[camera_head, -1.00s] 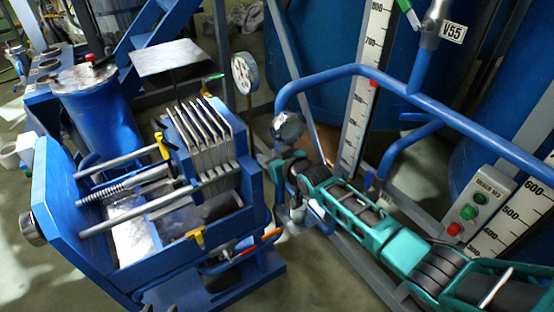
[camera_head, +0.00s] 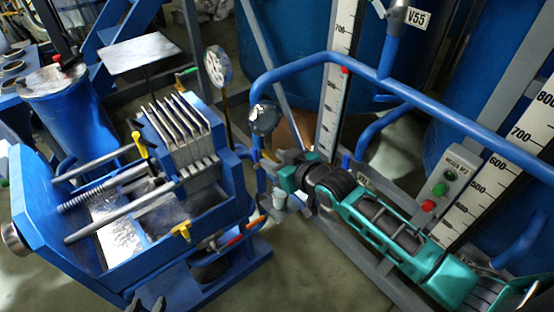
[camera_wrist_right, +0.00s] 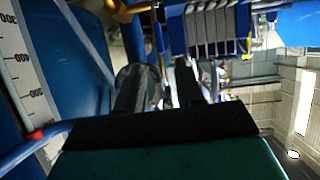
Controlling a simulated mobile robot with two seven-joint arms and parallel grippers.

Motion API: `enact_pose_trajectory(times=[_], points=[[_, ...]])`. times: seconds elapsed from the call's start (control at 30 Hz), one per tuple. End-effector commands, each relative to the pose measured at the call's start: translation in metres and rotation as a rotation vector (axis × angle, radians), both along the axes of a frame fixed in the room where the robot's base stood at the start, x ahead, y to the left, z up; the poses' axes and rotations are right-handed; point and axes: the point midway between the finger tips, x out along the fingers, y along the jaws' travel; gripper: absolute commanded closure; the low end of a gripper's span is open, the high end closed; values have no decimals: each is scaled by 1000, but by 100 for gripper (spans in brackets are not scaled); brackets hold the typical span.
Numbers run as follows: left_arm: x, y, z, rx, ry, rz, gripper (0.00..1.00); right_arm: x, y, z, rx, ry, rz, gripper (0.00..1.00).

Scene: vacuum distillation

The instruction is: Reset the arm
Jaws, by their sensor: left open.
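My right arm (camera_head: 385,225), teal and dark grey, reaches in from the lower right of the head view. Its gripper (camera_head: 267,160) is beside the blue filter press, just below a round gauge (camera_head: 263,117); its fingertips are small and hard to make out there. In the right wrist view the two dark fingers of the right gripper (camera_wrist_right: 158,80) stand apart, with nothing seen held between them.
The blue press (camera_head: 40,215) with its grey plates (camera_head: 180,125) fills the left. A blue pipe rail (camera_head: 440,105) runs behind my right arm. A control box (camera_head: 446,185) and large blue tanks (camera_head: 285,55) stand behind. Some floor (camera_head: 320,285) is free below the arm.

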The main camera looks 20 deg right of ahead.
Motion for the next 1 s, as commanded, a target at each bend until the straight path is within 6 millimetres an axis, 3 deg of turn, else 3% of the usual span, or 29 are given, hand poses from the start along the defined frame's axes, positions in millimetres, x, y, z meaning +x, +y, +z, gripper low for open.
enact_pose_trajectory(times=[0.53, 0.63, 0.77, 1.0], points=[[-1, 0, 0, 0, 2, 0, 57, -2, 0, 0, 0, 0, 0, 63], [-1, 0, -1, 1, 3, 0, 57, -11, 2, -7, 3, 11, -2, 63], [-1, 0, -1, 1, 3, 0, 57, -47, 5, -32, 8, 43, -16, 63], [-1, 0, -1, 1, 4, 0, 57, -146, 0, -77, -17, 124, -81, 63]])
